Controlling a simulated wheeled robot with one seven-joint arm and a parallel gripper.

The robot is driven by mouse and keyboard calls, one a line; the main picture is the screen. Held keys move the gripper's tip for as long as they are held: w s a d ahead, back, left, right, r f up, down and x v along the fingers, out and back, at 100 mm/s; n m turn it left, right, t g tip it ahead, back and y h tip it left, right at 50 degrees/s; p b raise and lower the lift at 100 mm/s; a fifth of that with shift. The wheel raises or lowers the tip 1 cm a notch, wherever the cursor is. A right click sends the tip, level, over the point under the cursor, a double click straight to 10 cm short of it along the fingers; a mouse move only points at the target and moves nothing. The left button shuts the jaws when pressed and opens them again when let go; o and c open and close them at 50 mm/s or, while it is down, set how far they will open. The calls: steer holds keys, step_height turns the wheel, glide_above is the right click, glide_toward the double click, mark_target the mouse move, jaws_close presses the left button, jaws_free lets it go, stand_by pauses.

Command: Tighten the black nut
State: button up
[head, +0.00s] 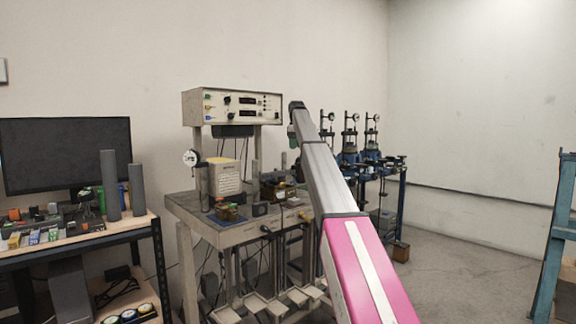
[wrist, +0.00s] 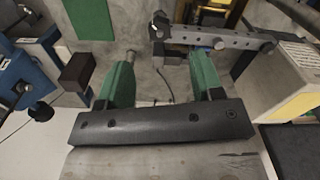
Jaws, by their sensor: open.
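My gripper (wrist: 162,72) shows in the wrist view as two green fingers on a dark bar. The fingers are wide apart, with nothing held between them. Beyond the right fingertip lies a metal lever bar (wrist: 215,43) with a row of holes and dark fittings at its left end. I cannot tell for sure which dark fitting is the black nut. In the head view my arm reaches toward the workbench (head: 240,234), and its end is small there.
In the wrist view a dark block (wrist: 78,72) and a blue-sided device (wrist: 28,75) stand at left. A pale box with a yellow panel (wrist: 291,88) is close at right. In the head view a meter box (head: 233,107) stands above the bench, and lever frames (head: 352,155) stand behind my arm.

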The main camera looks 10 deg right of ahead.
mark_target(294, 167)
steer(key=f, duration=1)
steer(key=shift+w+a+f, duration=0.15)
steer(key=shift+w+a, duration=0.1)
steer(key=shift+w, duration=0.15)
steer(key=c, duration=0.9)
